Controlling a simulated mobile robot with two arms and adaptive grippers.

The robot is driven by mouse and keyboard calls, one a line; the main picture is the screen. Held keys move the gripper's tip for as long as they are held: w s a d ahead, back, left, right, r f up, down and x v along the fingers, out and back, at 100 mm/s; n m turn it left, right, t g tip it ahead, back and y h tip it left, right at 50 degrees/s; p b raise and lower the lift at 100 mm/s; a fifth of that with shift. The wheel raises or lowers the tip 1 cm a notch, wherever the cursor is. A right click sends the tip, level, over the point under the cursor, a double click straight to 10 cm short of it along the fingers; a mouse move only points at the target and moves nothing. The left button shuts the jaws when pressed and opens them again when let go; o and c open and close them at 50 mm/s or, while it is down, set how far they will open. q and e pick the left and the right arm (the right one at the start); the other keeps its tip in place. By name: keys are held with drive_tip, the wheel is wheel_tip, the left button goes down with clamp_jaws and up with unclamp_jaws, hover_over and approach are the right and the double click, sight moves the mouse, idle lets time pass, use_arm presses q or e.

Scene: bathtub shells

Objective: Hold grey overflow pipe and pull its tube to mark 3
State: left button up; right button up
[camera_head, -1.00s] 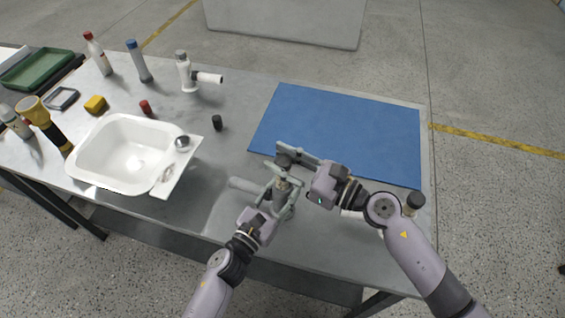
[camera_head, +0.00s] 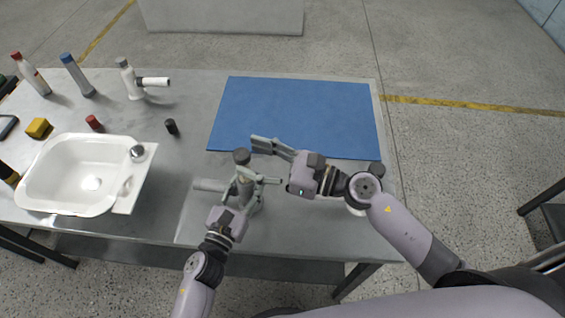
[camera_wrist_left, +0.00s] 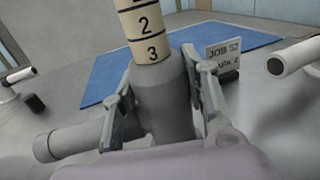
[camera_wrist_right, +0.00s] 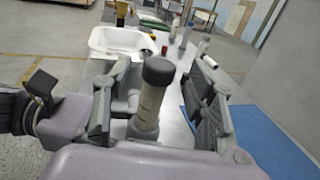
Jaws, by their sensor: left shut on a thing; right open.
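The grey overflow pipe (camera_head: 247,195) stands upright on the table, with its side branch pointing left. My left gripper (camera_wrist_left: 163,95) is shut on its grey body (camera_wrist_left: 165,112), one finger on each side. A cream tube (camera_wrist_left: 146,30) with black marks rises from the body; 2 and 3 show, and the 3 sits just above the collar. A dark cap (camera_wrist_right: 158,70) tops the tube. My right gripper (camera_head: 268,162) is open, right of the cap in the head view. In the right wrist view the tube (camera_wrist_right: 150,100) shows between its spread fingers, apart from both.
A white basin (camera_head: 92,180) and a white pipe (camera_head: 134,82) are at the left, with bottles behind. A blue mat (camera_head: 295,115) lies bare at the back. A job card (camera_wrist_left: 223,60), partly unreadable, stands nearby. Another white pipe (camera_wrist_left: 295,55) is at the right.

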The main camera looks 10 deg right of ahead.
drive_tip(key=v, duration=0.8)
drive_tip(key=shift+s+d, duration=0.2)
drive_tip(key=shift+d, duration=0.05)
use_arm(q)
drive_tip(key=o, duration=1.3)
